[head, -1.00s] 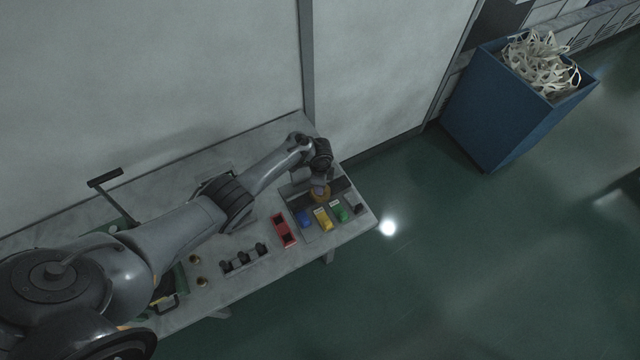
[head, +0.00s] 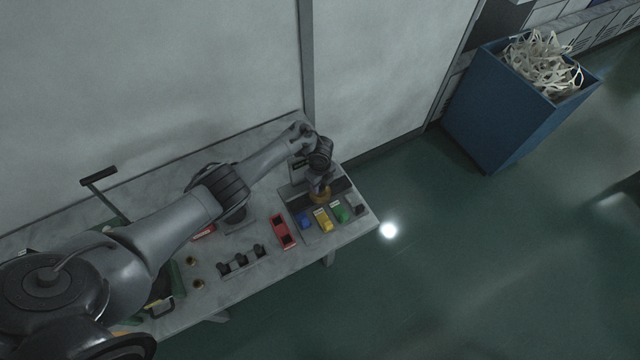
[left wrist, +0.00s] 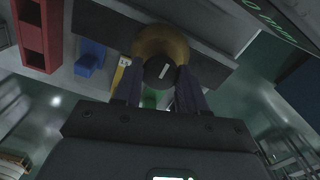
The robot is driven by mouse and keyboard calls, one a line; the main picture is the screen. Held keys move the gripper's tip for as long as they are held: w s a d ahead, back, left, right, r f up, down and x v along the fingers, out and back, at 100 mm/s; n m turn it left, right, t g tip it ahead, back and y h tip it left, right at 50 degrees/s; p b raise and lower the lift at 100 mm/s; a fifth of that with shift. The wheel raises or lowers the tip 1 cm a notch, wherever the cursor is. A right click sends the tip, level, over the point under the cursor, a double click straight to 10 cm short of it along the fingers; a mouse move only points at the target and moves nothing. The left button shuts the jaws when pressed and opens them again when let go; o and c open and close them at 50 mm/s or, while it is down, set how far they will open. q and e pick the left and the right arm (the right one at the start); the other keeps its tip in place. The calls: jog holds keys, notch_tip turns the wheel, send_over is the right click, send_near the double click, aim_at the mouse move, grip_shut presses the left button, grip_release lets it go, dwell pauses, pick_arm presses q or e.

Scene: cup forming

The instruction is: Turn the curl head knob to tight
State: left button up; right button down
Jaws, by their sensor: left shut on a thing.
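The curl head knob (left wrist: 152,76) is a small dark round knob with a white pointer line, in front of a brass-coloured ring (left wrist: 160,42) in the left wrist view. The pointer tilts slightly to the right of upright in that picture. My left gripper (left wrist: 159,84) has one finger on each side of the knob and is shut on it. In the head view my left gripper (head: 320,184) hangs over the brass ring (head: 320,196) at the table's right end, and the knob is hidden there. No setting label for the knob can be read. My right gripper is not in view.
Blue (head: 305,220), yellow (head: 323,220) and green (head: 340,212) blocks sit on the panel before the ring. A red holder (head: 282,231) and a dark rack (head: 243,262) lie left of it on the grey table (head: 345,233). A blue bin (head: 500,120) stands apart.

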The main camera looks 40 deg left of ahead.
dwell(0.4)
pick_arm(q)
jog(key=o, duration=1.1)
jog(key=shift+c, duration=0.2)
jog(key=shift+r, duration=0.5)
notch_tip(320, 180, up, 10)
jog(key=p, duration=0.3)
jog(key=shift+f, duration=0.15)
